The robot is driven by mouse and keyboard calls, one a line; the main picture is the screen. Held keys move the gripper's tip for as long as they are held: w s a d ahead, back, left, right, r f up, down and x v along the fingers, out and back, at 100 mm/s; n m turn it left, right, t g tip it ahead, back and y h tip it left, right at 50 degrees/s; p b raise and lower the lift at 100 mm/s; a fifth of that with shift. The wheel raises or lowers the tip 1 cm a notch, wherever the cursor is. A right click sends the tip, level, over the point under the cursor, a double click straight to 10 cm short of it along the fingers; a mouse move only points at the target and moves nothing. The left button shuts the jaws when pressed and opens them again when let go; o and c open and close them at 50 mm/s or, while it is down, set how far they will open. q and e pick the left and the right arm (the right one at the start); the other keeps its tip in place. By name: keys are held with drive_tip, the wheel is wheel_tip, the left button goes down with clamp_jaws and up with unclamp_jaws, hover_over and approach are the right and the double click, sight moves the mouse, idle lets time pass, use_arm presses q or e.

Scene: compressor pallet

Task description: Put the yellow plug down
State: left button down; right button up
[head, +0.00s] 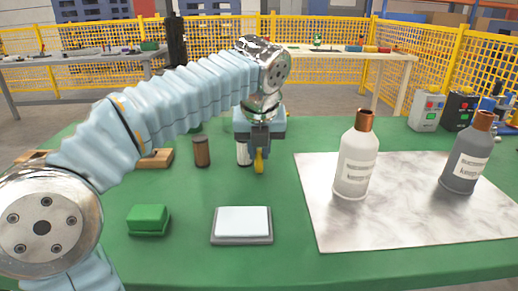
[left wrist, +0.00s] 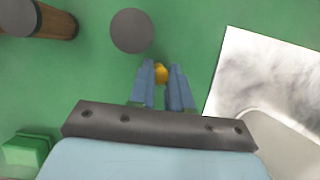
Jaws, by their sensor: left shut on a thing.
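The yellow plug (head: 259,162) is small and hangs pointing down from my left gripper (head: 259,150) in the head view. In the left wrist view the yellow plug (left wrist: 160,73) shows between the blue fingertips of my left gripper (left wrist: 162,78). The left gripper is shut on it, over the green table (head: 185,185). I cannot tell whether the plug's lower end touches the table. My right gripper is in neither view.
A white cylinder (head: 243,153) stands just behind the plug, and a brown cylinder (head: 201,152) left of it. A white-topped pad (head: 242,222) and green block (head: 149,219) lie nearer. A white bottle (head: 355,160) and grey bottle (head: 465,160) stand on a marbled sheet (head: 400,215).

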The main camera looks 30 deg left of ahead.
use_arm(q)
drive_tip(key=shift+f, duration=0.15)
drive_tip(key=c, duration=1.3)
unclamp_jaws()
drive_tip(key=shift+c, duration=0.2)
drive_tip(key=shift+r, duration=0.3)
drive_tip(key=p+v, duration=0.3)
drive_tip(key=v, duration=0.9)
drive_tip(key=shift+p, duration=0.3)
